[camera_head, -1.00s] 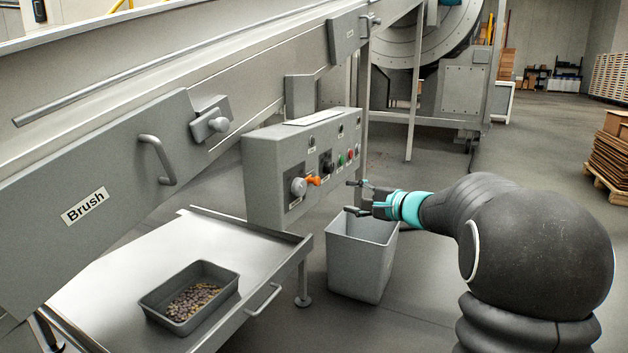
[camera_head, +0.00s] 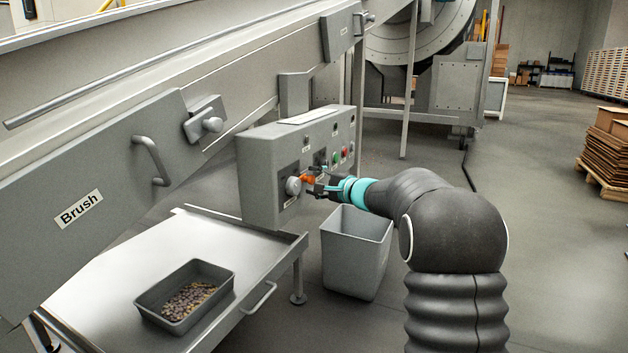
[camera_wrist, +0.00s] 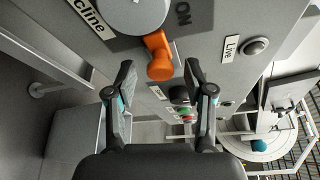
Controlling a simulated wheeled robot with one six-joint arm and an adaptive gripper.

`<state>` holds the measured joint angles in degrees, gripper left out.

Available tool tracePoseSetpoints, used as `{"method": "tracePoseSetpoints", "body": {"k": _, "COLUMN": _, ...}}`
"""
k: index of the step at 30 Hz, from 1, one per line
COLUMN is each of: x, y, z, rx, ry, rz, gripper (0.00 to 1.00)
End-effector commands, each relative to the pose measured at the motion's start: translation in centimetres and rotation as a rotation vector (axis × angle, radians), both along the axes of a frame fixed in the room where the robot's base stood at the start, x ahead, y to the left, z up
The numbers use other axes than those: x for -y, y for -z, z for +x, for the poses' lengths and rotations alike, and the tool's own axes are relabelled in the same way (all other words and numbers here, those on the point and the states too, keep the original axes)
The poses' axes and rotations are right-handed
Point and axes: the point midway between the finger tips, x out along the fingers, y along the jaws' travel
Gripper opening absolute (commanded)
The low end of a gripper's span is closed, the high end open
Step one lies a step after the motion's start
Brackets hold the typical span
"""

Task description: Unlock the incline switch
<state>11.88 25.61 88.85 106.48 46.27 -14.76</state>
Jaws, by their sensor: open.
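The incline switch is a round grey knob (camera_wrist: 133,12) on the control box, beside plate lettering that reads "cline" and "ON" in the wrist view. An orange piece (camera_wrist: 159,57) sticks out from the knob's edge. In the head view the knob (camera_head: 293,186) and the orange piece (camera_head: 308,179) are on the box's front face. My gripper (camera_wrist: 159,75) is open, with its fingertips on either side of the orange piece's outer end. In the head view my gripper (camera_head: 315,180) is close to the box and partly covers the face.
The grey control box (camera_head: 262,180) also carries a black knob and green and red buttons. A grey bin (camera_head: 352,270) stands below my arm. A metal table (camera_head: 120,260) holds a tray of candy (camera_head: 150,299).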

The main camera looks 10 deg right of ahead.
Motion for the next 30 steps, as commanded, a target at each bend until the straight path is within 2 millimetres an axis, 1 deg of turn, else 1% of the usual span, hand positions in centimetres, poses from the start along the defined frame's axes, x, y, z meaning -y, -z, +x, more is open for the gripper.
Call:
{"method": "tracePoseSetpoints", "body": {"k": 3, "x": -0.5, "y": 0.1, "z": 0.8, "rx": 0.000, "ry": -0.001, "rz": 0.001, "gripper": 0.53}}
{"method": "tracePoseSetpoints", "body": {"k": 6, "x": -0.7, "y": 0.1, "z": 1.2, "rx": 0.000, "ry": 0.000, "rz": 0.001, "gripper": 0.53}}
{"method": "tracePoseSetpoints", "body": {"k": 14, "x": -0.6, "y": 0.1, "z": 1.2, "rx": 0.001, "ry": 0.002, "rz": 0.000, "gripper": 0.53}}
{"method": "tracePoseSetpoints", "body": {"k": 15, "x": -0.6, "y": 0.1, "z": 1.2, "rx": 0.001, "ry": 0.002, "rz": 0.000, "gripper": 0.48}}
{"method": "tracePoseSetpoints", "body": {"k": 17, "x": -0.6, "y": 0.1, "z": 1.2, "rx": 0.001, "ry": 0.002, "rz": 0.000, "gripper": 0.33}}
{"method": "tracePoseSetpoints", "body": {"k": 18, "x": -0.6, "y": 0.1, "z": 1.2, "rx": 0.001, "ry": 0.002, "rz": 0.000, "gripper": 0.23}}
{"method": "tracePoseSetpoints", "body": {"k": 21, "x": -0.6, "y": 0.1, "z": 1.2, "rx": 0.001, "ry": 0.002, "rz": 0.000, "gripper": 0.00}}
{"method": "tracePoseSetpoints", "body": {"k": 27, "x": -0.7, "y": 0.2, "z": 1.3, "rx": 0.000, "ry": 0.000, "rz": 0.000, "gripper": 0.00}}
{"method": "tracePoseSetpoints", "body": {"k": 29, "x": -1.2, "y": 0.2, "z": 1.5, "rx": 0.000, "ry": -0.008, "rz": 0.000, "gripper": 0.00}}
{"method": "tracePoseSetpoints", "body": {"k": 30, "x": -1.8, "y": 0.2, "z": 1.8, "rx": 0.000, "ry": -0.018, "rz": 0.000, "gripper": 0.00}}
